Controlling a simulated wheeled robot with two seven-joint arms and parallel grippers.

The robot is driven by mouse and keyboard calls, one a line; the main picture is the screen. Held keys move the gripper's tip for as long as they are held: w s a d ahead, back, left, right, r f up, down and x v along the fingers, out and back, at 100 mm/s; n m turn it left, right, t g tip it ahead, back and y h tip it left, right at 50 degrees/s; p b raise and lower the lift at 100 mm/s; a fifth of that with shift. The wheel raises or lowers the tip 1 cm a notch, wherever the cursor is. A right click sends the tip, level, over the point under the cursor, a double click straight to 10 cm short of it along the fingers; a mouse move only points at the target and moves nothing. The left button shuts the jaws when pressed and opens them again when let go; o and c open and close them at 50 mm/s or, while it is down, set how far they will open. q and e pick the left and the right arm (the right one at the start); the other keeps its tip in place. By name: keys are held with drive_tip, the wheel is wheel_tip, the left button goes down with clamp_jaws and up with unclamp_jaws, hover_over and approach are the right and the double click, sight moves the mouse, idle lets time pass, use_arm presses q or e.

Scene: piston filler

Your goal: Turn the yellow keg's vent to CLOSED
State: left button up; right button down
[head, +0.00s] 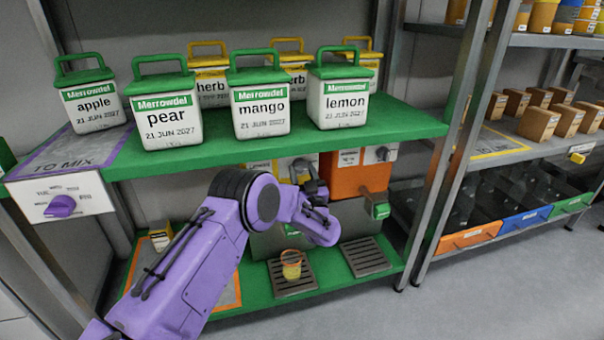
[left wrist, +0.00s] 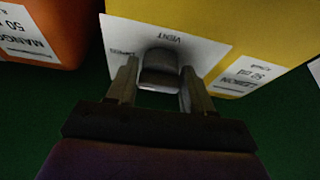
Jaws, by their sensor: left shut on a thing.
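The yellow keg (left wrist: 225,25) fills the top of the left wrist view, with an upside-down lemon label at right. Its white vent plate (left wrist: 125,35) reads VENT upside down; a smaller word left of the knob is too blurred to read. The dark grey vent knob (left wrist: 160,68) sits between the two fingers of my left gripper (left wrist: 158,88), which is shut on it. In the head view my left gripper (head: 312,188) is under the green shelf, where my purple arm hides most of the yellow keg. Which setting the knob points to cannot be told. My right gripper is out of view.
The orange keg (head: 355,178) stands right beside the yellow one. The green upper shelf (head: 400,122) with several white tubs hangs close above my gripper. Below, a small orange-yellow cup (head: 291,266) stands on a drip grate (head: 305,283). A metal post (head: 455,150) bounds the right.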

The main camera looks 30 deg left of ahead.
use_arm(q)
drive_tip(key=n+g, duration=0.1)
drive_tip(key=n, duration=0.1)
drive_tip(key=n+g+y+b, duration=0.1)
drive_tip(key=n, duration=0.2)
drive_tip(key=shift+w+d+n, duration=0.1)
drive_tip(key=shift+n, duration=0.2)
drive_tip(key=n+g, duration=0.1)
drive_tip(key=n, duration=0.2)
drive_tip(key=n+g+y, duration=0.1)
drive_tip(key=n+g, duration=0.1)
drive_tip(key=n, duration=0.1)
drive_tip(key=shift+w+d+b, duration=0.1)
drive_tip(key=shift+b, duration=0.2)
drive_tip(key=n, duration=0.2)
drive_tip(key=n+g, duration=0.1)
drive_tip(key=n+g+h, duration=0.1)
drive_tip(key=n, duration=0.1)
drive_tip(key=shift+d+r+n, duration=0.1)
drive_tip(key=shift+r+n, duration=0.2)
drive_tip(key=shift+w+r+n+g+h+p, duration=0.1)
drive_tip(key=shift+n+g+h+p, duration=0.2)
drive_tip(key=shift+n, duration=0.75)
drive_tip(key=shift+r+n+g+h+p, duration=0.1)
drive_tip(key=shift+n+g+h, duration=0.25)
drive_tip(key=shift+n, duration=0.7)
drive_tip(key=o, duration=1)
drive_tip(key=shift+c, duration=0.2)
